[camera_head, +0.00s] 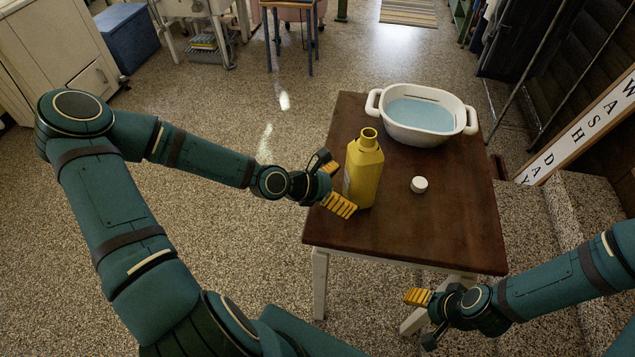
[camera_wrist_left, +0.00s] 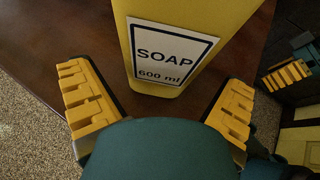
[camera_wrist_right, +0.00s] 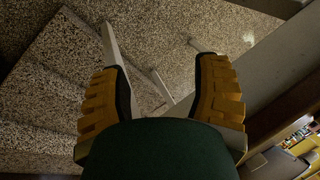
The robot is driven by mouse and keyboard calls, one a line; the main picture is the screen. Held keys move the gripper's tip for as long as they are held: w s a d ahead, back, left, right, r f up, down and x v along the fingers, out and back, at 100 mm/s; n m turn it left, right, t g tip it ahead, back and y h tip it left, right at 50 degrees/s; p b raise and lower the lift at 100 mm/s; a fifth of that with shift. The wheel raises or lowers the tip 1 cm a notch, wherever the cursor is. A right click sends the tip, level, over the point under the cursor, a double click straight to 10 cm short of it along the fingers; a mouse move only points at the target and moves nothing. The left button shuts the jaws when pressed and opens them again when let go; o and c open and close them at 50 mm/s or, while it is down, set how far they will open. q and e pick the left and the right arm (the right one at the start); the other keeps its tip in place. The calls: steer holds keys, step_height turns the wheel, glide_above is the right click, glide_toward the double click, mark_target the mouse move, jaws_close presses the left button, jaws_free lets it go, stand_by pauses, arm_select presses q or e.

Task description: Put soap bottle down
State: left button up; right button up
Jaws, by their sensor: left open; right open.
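The yellow soap bottle (camera_head: 364,172) stands upright on the brown table (camera_head: 450,222), near its left edge, with its neck open. Its label, reading SOAP 600 ml, fills the top middle of the left wrist view (camera_wrist_left: 172,52). My left gripper (camera_head: 338,187) is open at the bottle's left side, its yellow fingers spread. In the left wrist view the fingers (camera_wrist_left: 160,108) are apart, with the bottle just ahead of them. My right gripper (camera_head: 424,318) is open and empty, low beside the table's front right corner; its spread fingers (camera_wrist_right: 163,100) show in the right wrist view.
A white cap (camera_head: 419,185) lies on the table right of the bottle. A white tub (camera_head: 421,114) with bluish water stands at the table's back. A WASH DAY sign (camera_head: 585,128) leans at the right beside speckled steps. The floor left of the table is clear.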

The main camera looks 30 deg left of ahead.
arm_select(q)
steer(key=p+v, duration=0.3)
steer(key=v, duration=0.6)
steer(key=shift+s+a+r, duration=0.15)
steer(key=shift+s, duration=0.05)
arm_select(e)
steer(key=shift+w+d+r, duration=0.1)
steer(key=shift+w+r, duration=0.2)
steer(key=shift+r, duration=0.6)
steer(key=shift+w+r, duration=0.3)
steer(key=shift+r, duration=0.6)
